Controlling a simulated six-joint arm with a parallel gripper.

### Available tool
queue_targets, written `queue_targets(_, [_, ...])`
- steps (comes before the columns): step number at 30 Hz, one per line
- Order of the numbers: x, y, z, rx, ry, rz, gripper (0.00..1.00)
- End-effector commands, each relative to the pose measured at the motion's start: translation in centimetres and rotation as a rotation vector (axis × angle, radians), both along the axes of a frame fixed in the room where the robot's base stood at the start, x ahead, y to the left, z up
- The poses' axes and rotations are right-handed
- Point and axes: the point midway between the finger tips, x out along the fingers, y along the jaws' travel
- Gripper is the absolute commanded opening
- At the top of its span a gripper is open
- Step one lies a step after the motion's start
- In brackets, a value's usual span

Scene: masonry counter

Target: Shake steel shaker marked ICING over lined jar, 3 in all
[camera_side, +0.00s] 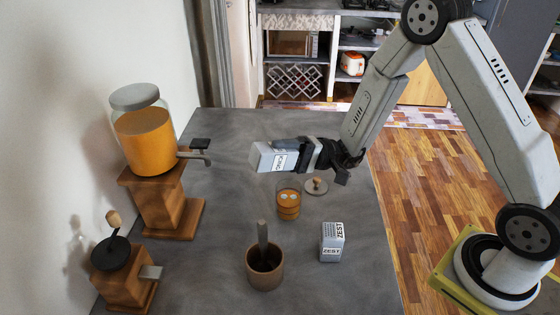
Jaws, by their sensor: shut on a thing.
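My gripper (318,154) is shut on a pale steel shaker (262,157) with a small dark-lettered label, too small to read surely. The shaker lies tipped on its side in the air, pointing left. A small clear jar (289,203) with orange contents and line bands stands on the counter below the gripper and shaker. Two pale spots show inside the jar near its top. A second steel shaker (332,243), marked ZEST, stands upright on the counter to the front right of the jar.
A round lid with a wooden knob (316,186) lies right of the jar. A wooden mortar with a grey pestle (264,268) stands in front. A large orange dispenser (145,140) and a hand grinder (122,270) line the left wall. The counter's right side is mostly clear.

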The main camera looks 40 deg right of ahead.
Motion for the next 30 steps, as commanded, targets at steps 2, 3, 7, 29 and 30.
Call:
queue_targets(2, [-0.1,0.0,0.0,0.001,-0.001,0.0,0.0])
queue_targets(3, [-0.1,0.0,0.0,0.001,0.0,0.0,0.0])
queue_targets(7, [-0.1,0.0,0.0,0.001,0.0,0.0,0.0])
queue_targets(29, [-0.1,0.0,-3.0,0.0,0.0,0.001,0.0])
queue_targets(30, [-0.1,0.0,-3.0,0.0,0.0,0.0,0.0])
